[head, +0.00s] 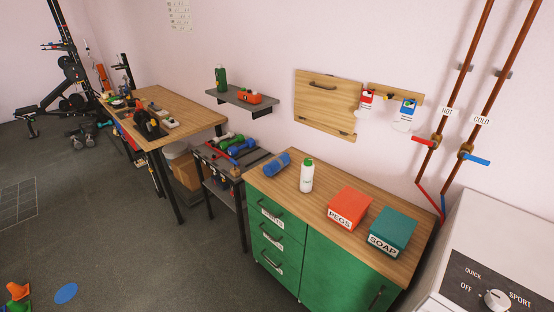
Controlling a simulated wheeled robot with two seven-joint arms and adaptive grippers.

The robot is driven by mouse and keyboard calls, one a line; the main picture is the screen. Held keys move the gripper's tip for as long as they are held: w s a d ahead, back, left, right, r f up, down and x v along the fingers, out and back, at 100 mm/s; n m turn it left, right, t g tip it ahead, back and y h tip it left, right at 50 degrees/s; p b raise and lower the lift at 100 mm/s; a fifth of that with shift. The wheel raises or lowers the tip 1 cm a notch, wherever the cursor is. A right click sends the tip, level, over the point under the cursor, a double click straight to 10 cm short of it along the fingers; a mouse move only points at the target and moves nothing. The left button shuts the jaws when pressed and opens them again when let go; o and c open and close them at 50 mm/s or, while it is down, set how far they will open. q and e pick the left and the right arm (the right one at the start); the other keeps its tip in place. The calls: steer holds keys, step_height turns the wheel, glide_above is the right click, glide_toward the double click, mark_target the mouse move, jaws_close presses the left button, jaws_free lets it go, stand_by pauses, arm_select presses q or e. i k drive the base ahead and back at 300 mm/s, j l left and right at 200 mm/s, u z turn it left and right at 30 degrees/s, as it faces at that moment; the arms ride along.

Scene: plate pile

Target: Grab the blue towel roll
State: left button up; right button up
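A blue towel roll (276,165) lies on its side on the wooden top of a green cabinet (318,213), near the cabinet's left end. A white bottle with a green cap (306,176) stands upright just to its right, apart from it. Neither of my grippers shows in the head view.
A red PEGS box (348,208) and a teal SOAP box (391,232) sit further right on the cabinet top. A white machine with a dial (497,299) stands at the right. A wooden workbench (187,112) and a dumbbell rack (234,160) are left. The grey floor in front is mostly open.

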mark_target(271, 168)
steer(key=i+j+z, duration=0.15)
steer(key=i+j, duration=0.65)
steer(key=i, duration=0.15)
